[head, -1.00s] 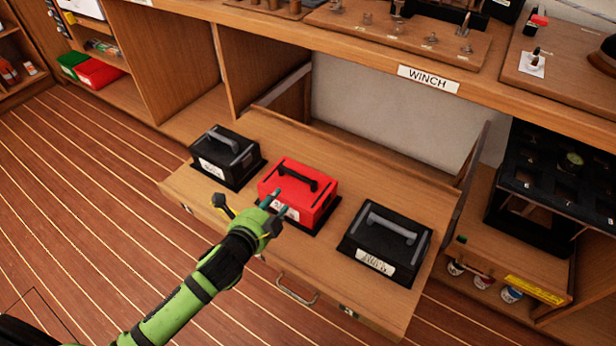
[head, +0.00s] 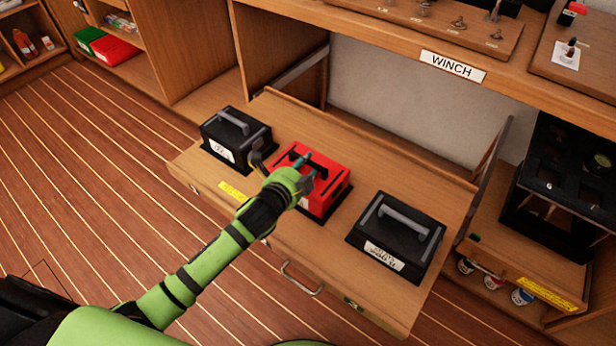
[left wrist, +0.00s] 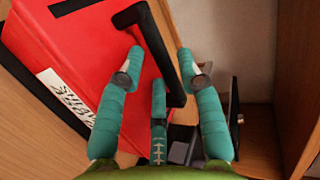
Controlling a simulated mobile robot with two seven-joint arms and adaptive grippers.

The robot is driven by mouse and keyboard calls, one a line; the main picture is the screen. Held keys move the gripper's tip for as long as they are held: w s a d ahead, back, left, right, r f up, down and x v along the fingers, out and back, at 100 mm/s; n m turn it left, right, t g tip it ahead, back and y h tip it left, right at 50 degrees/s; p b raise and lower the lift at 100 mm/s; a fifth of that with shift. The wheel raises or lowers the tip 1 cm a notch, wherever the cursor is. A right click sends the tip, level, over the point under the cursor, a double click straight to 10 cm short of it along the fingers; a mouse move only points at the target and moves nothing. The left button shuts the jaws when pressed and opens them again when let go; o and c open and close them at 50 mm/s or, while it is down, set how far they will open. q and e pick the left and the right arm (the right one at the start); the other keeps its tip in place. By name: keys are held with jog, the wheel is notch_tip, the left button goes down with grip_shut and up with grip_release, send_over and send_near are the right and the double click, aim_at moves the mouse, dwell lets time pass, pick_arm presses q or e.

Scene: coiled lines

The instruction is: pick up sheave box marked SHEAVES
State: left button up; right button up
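A red box (head: 335,195) with a black handle sits in the middle of the pulled-out drawer. Its white label shows partly in the left wrist view (left wrist: 68,97), tilted and too unclear to read for sure. A black box (head: 238,135) stands to its left and another black box (head: 395,240) to its right, each with a grey handle and a white label I cannot read. My left gripper (head: 306,172) is over the red box. In the left wrist view its teal fingers (left wrist: 160,95) are apart, with the black handle (left wrist: 163,50) between them. My right gripper is not in view.
The drawer (head: 285,240) is open below the counter with the WINCH label (head: 452,66). A dark rack (head: 560,190) stands at the right. Green (head: 87,38) and red (head: 115,47) bins sit on a shelf at the far left. The floor in front is clear.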

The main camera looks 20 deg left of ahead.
pick_arm(q)
grip_shut()
jog(key=shift+r, duration=0.1)
